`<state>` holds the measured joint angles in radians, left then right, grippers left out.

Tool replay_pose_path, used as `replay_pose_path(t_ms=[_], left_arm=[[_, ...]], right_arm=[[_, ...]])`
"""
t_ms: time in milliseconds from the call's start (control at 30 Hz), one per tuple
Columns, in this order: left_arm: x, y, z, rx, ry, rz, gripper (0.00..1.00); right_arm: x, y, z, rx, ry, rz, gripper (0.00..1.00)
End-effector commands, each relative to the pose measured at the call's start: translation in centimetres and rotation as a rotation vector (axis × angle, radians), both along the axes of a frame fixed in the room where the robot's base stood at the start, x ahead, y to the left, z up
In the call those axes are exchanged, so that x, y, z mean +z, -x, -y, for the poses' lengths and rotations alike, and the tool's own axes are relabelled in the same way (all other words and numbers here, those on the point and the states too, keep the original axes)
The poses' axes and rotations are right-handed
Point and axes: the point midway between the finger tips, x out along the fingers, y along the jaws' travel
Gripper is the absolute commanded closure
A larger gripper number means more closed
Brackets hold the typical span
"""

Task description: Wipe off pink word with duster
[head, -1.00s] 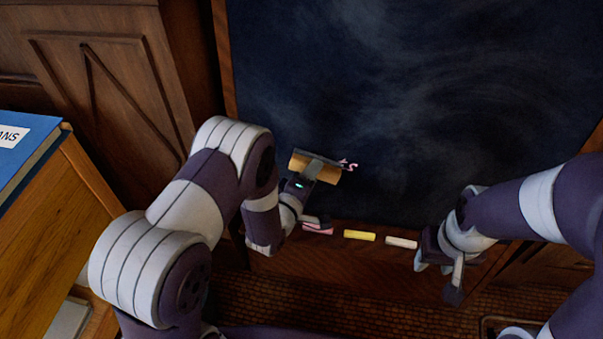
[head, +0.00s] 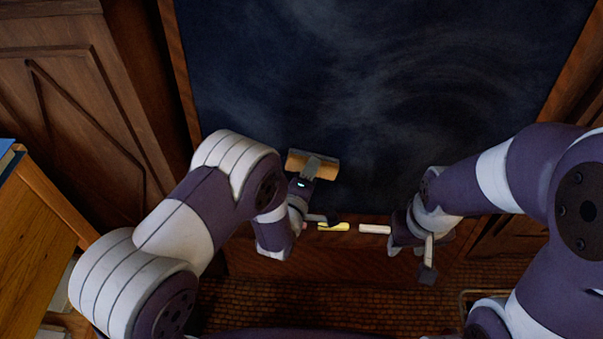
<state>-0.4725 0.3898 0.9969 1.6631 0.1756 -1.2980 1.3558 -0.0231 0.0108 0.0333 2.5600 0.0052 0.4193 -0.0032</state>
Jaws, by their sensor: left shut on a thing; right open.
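The duster (head: 325,168), a tan block with a wooden look, is in my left gripper (head: 311,171), which is shut on it. It lies at the lower part of the dark chalkboard (head: 390,80), and appears to be against the surface. No pink writing shows on the visible board; the part behind the duster and my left gripper is hidden. My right gripper (head: 412,252) is open and empty in front of the chalk ledge, right of the white chalk.
A yellow chalk (head: 334,227) and a white chalk (head: 375,229) lie on the ledge under the board. A small pink piece (head: 304,226) is mostly hidden by my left gripper. A wooden cabinet (head: 45,220) stands at left. The upper board is free, with pale smears.

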Motion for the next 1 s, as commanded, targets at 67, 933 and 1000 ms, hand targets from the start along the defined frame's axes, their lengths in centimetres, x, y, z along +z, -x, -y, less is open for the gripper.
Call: replay_pose_path(t_ms=[67, 933, 1000], left_arm=[[0.3, -0.1, 1.1, -0.005, 0.004, 0.010, 0.84], [0.3, -0.1, -0.6, 0.001, 0.004, 0.006, 0.84], [0.3, -0.1, -1.2, 0.003, 0.003, 0.005, 0.84]], right_arm=[[-0.2, 0.0, 0.0, 0.000, 0.000, 0.000, 0.57], [0.0, 0.0, 0.0, 0.000, 0.000, 0.000, 0.57], [0.1, 0.0, 0.0, 0.000, 0.000, 0.000, 0.57]])
